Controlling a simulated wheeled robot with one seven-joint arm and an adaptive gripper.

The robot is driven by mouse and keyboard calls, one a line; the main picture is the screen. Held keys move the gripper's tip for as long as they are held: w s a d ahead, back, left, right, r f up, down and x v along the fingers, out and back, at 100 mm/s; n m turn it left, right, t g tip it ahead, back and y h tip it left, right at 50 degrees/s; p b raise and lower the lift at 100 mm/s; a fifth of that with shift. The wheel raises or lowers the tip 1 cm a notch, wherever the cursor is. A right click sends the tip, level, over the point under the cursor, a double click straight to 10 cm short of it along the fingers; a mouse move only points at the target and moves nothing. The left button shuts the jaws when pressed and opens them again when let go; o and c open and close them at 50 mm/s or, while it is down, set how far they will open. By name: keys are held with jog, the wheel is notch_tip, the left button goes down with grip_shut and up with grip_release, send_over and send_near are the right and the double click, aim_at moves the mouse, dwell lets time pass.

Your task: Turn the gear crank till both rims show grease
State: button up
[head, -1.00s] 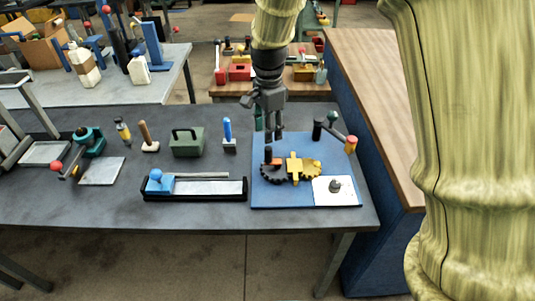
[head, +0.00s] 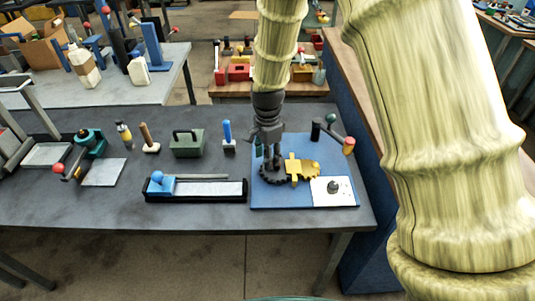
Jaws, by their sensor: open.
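Two gears sit on a blue board (head: 300,199) on the grey table: a black gear (head: 271,178) on the left and a yellow gear (head: 311,172) meshing beside it, with a yellow upright block (head: 293,166) between them. My gripper (head: 272,164) points down over the black gear and is open. Its fingers are at the place where the gear's crank handle stood, so the handle is hidden or hard to tell. I cannot make out any grease on the rims at this size.
A white plate with a dark knob (head: 333,187) lies at the board's front right. A black tray with a blue-knobbed slider (head: 160,184) lies to the left. The table's front edge is clear.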

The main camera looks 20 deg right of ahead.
jog(key=shift+c, duration=0.2)
grip_shut()
